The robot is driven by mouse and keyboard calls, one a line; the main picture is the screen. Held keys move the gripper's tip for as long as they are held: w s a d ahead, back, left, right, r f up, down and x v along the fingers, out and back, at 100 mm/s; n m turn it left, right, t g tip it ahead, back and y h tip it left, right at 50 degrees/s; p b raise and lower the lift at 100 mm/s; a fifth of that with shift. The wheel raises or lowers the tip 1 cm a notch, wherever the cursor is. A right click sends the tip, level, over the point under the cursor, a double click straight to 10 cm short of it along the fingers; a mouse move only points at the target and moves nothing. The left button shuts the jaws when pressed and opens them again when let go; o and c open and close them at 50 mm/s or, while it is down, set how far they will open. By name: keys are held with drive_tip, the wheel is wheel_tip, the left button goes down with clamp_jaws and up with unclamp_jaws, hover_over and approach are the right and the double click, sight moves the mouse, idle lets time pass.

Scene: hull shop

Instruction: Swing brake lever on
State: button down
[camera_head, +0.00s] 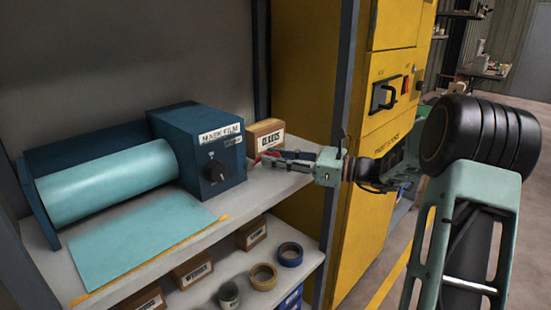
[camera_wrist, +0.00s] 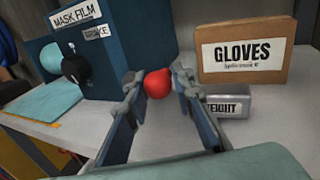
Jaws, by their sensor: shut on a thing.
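The blue mask film dispenser (camera_head: 185,135) stands on the shelf, with a roll of teal film (camera_head: 105,188) at its left. In the wrist view, the dispenser (camera_wrist: 130,45) carries a label reading BRAKE (camera_wrist: 97,32). A red ball knob (camera_wrist: 158,83), apparently the brake lever's end, sits between my fingertips beside the dispenser. The lever's shaft is hidden. My gripper (camera_head: 264,159) reaches in from the right and is shut on this knob; the fingers (camera_wrist: 158,88) flank it on both sides. A black dial (camera_head: 215,172) is on the dispenser's front.
A cardboard GLOVES box (camera_head: 266,134) stands right behind my gripper. A grey weight block (camera_wrist: 230,101) lies below it, partly behind a finger. A yellow cabinet (camera_head: 350,225) stands right of the shelf. Tape rolls (camera_head: 290,254) and small boxes (camera_head: 193,270) fill the lower shelf.

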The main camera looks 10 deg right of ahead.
drive_tip(key=r+n, duration=0.1)
drive_tip(key=a+n+h, duration=0.1)
drive_tip(key=n, duration=0.1)
drive_tip(key=shift+s+r+g, duration=0.35)
drive_tip(key=shift+s+g, duration=0.05)
drive_tip(key=shift+s+a+r+n+h, duration=0.15)
drive_tip(key=shift+r+n+h, duration=0.15)
drive_tip(key=shift+n, duration=0.3)
drive_tip(key=shift+s+a+r+n+h, duration=0.15)
drive_tip(key=shift+n+h, duration=0.25)
drive_tip(key=shift+n, duration=0.2)
drive_tip(key=shift+s+a+r+n+h+b, duration=0.15)
drive_tip(key=shift+a+n+h+b, duration=0.1)
drive_tip(key=shift+n+b, duration=0.3)
drive_tip(key=shift+s+a+r+n+h+b, duration=0.15)
drive_tip(key=shift+a+n+h+b, duration=0.1)
drive_tip(key=shift+n+b, duration=0.3)
drive_tip(key=n+h+b, duration=0.1)
drive_tip(key=b, duration=0.1)
drive_tip(key=s+a+r+n+t+b, duration=0.1)
drive_tip(key=b, duration=0.1)
drive_tip(key=shift+s+a+n+h, duration=0.1)
drive_tip(key=shift+a+n+h, duration=0.15)
drive_tip(key=shift+n+h, duration=0.15)
drive_tip(key=c, duration=1.7)
unclamp_jaws()
drive_tip(key=shift+r, duration=0.1)
drive_tip(key=shift+d+r, duration=0.1)
